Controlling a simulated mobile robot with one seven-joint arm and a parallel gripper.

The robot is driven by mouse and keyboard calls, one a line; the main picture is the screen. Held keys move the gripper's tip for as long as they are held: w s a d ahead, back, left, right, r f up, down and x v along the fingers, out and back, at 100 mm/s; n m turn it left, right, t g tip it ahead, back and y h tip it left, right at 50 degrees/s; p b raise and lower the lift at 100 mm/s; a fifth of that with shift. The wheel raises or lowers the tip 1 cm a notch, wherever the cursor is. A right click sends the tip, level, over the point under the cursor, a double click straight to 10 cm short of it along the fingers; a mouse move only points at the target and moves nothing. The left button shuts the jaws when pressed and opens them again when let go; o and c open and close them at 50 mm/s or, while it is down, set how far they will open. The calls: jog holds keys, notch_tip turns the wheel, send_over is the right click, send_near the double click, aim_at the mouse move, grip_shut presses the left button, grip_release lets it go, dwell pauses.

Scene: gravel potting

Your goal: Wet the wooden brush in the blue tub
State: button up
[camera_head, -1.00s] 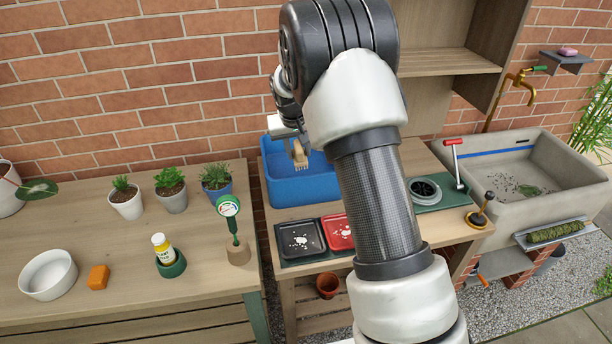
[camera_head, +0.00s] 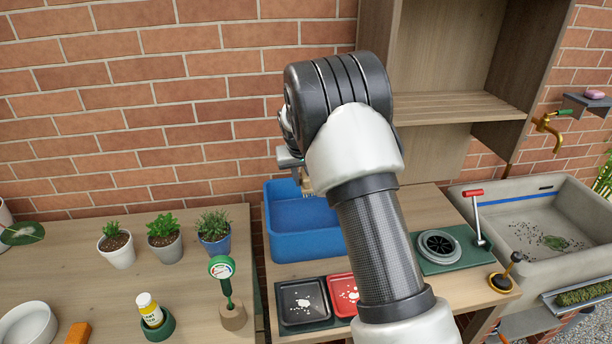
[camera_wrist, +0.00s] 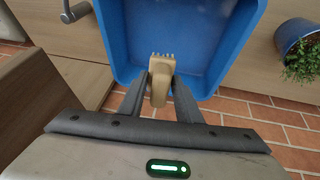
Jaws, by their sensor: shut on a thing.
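The blue tub (camera_head: 301,243) stands on the wooden bench against the brick wall, with blue water or a blue floor inside. The wooden brush (camera_wrist: 161,82) is between the fingers of my gripper (camera_wrist: 159,92), which is shut on it. In the wrist view the brush's short bristles point toward the tub's inside, and it overlaps the tub's near wall. The tub also fills the top of the wrist view (camera_wrist: 125,40). In the head view the arm hides most of my gripper and brush; a small tan part shows above the tub's back right.
In front are a black tray (camera_head: 302,300) and a red tray (camera_head: 342,292). A wooden shelf (camera_head: 455,104) stands behind at right, and a stone sink (camera_head: 545,215) farther right.

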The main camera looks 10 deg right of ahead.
notch_tip(320, 180, down, 9)
jog(key=b, duration=0.5)
jog(key=shift+b, duration=0.35)
dwell(0.3)
jog(key=shift+r+p, duration=2.55)
jog(key=shift+r, duration=2.2)
jog(key=shift+r+p, duration=1.15)
jog(key=shift+r, duration=0.9)
